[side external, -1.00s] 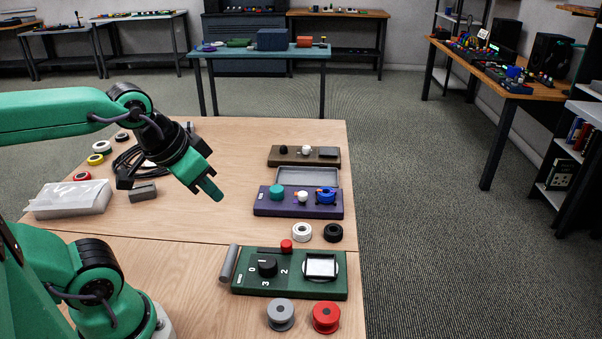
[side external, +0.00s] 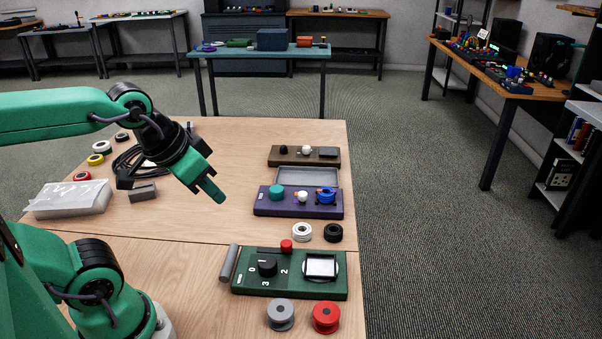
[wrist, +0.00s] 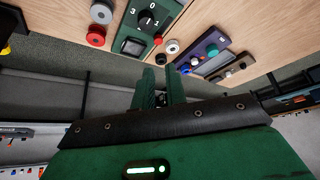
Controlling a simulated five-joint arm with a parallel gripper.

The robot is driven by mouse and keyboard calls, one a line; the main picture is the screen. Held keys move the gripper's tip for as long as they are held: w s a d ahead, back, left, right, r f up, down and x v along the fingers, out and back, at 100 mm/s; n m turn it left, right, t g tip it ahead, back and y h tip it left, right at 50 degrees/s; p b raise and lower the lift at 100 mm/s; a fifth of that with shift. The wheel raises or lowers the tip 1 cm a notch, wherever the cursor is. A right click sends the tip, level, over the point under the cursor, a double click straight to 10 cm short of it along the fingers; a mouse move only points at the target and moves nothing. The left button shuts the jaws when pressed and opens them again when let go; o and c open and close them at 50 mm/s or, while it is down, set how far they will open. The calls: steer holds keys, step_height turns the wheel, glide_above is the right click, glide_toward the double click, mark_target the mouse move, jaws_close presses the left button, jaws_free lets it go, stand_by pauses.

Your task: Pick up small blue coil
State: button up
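The small blue coil (side external: 326,195) sits at the right end of the purple panel (side external: 268,209), next to a white knob-like piece (side external: 302,196) and a teal piece (side external: 277,191). In the wrist view the blue coil (wrist: 186,69) appears small, just above the right finger. My gripper (side external: 214,192) hangs above the table, to the left of the panel and apart from the coil. In the wrist view my gripper (wrist: 160,72) shows two green fingers with a gap between them and nothing held.
A green panel (side external: 243,281) with a numbered dial lies nearer, with grey (side external: 281,315) and red (side external: 326,317) spools in front. White (side external: 302,232) and black (side external: 333,233) rings lie between the panels. A grey open tray (side external: 307,175) is behind the coil. The middle of the table is clear.

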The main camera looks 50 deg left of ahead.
steer(key=o, duration=1.1)
